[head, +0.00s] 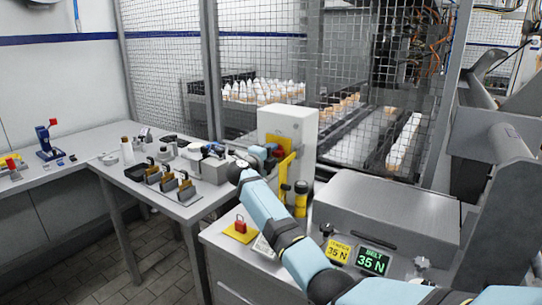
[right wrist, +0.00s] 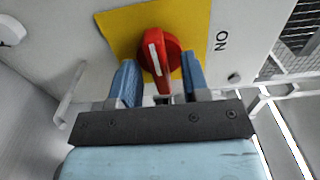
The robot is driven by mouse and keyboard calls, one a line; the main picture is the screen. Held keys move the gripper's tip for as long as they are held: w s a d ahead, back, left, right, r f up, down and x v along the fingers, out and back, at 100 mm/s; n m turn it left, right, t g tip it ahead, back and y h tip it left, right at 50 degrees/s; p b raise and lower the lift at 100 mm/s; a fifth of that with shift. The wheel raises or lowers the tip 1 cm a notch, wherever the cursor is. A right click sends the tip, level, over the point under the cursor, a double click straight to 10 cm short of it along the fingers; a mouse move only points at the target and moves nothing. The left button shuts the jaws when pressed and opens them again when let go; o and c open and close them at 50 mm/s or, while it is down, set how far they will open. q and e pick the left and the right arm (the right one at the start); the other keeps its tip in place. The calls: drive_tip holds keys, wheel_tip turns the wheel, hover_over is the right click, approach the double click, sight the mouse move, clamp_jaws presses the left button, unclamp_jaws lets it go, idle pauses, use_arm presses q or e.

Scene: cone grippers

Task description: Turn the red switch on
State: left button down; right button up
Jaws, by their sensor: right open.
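The red switch (right wrist: 171,47) is a round knob with a bar handle and a white stripe, mounted on a yellow plate (right wrist: 118,30). In the right wrist view its handle points down toward my gripper, and "ON" is printed to the right of the plate. In the head view the switch (head: 278,152) is partly hidden by my gripper, on the front of a white box (head: 290,122). My right gripper (right wrist: 159,72) is open, one finger on each side of the handle's lower end. Contact cannot be told. My left gripper is not in view.
A grey covered machine (head: 390,205) with two "35 N" signs stands right of the box. Yellow-black cylinders (head: 301,200) stand below it. A mesh fence (head: 260,50) is behind. Side tables hold small tools.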

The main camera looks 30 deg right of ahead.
clamp_jaws()
